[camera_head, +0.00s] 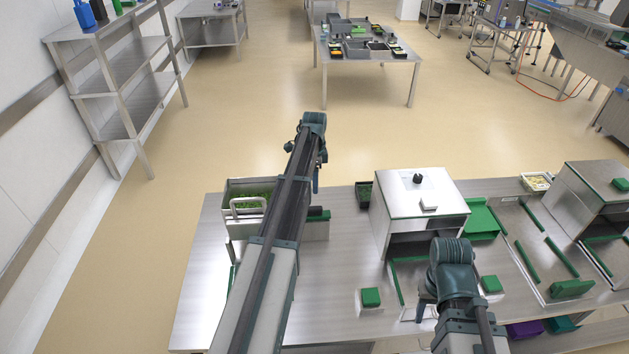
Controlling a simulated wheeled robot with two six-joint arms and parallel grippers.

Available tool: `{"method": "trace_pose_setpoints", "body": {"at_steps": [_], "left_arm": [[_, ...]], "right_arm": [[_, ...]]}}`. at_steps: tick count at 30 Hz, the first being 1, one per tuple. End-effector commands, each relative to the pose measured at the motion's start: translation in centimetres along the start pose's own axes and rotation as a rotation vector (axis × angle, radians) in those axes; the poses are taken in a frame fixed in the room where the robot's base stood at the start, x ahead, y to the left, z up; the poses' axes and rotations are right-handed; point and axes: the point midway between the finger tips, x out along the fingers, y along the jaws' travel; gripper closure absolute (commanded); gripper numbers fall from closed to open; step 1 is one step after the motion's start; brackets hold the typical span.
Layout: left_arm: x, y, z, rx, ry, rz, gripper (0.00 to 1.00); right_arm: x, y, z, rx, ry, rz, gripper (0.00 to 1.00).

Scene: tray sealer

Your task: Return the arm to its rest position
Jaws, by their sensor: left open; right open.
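My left arm reaches up from the bottom, over the left part of the steel table (195,300), with its elbow beyond the table's far edge. My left gripper (316,186) is small and partly hidden behind the arm; it is open, with nothing seen in it. My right arm comes in at the lower right, in front of the boxy steel tray sealer (395,205). My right gripper (427,308) hangs low over the table below the sealer's opening, partly hidden by its own wrist; it is open and seems empty.
A steel bin of green food (230,187) with a handle stands left, partly behind my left arm. Green blocks (371,297) flank my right gripper. A green tray (482,222) and a second machine (585,190) stand right.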

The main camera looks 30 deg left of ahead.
Motion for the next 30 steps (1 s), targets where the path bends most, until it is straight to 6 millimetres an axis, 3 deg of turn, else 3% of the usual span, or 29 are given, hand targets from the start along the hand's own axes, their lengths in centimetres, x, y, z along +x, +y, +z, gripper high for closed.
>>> {"method": "trace_pose_setpoints", "body": {"at_steps": [16,19,23,27,30], "left_arm": [[-0.3,0.1,0.0,0.0,0.0,0.0,0.35],[0.1,1.3,-0.9,-0.01,-0.002,0.001,0.35],[1.5,6.5,-4.4,-0.074,-0.013,0.003,0.35],[3.7,15.4,-9.0,-0.201,-0.036,0.0,0.35],[5.2,22.2,-11.4,-0.303,-0.053,-0.007,0.35]], "right_arm": [[-0.3,0.0,0.0,0.001,0.0,0.0,0.5],[0.1,0.0,0.0,0.001,0.0,0.0,0.5],[1.5,-0.1,-0.1,0.0,0.0,0.0,0.5],[3.6,-0.3,-0.2,-0.002,0.0,0.001,0.5],[5.1,-0.5,-0.3,-0.004,0.0,0.001,0.5]]}}
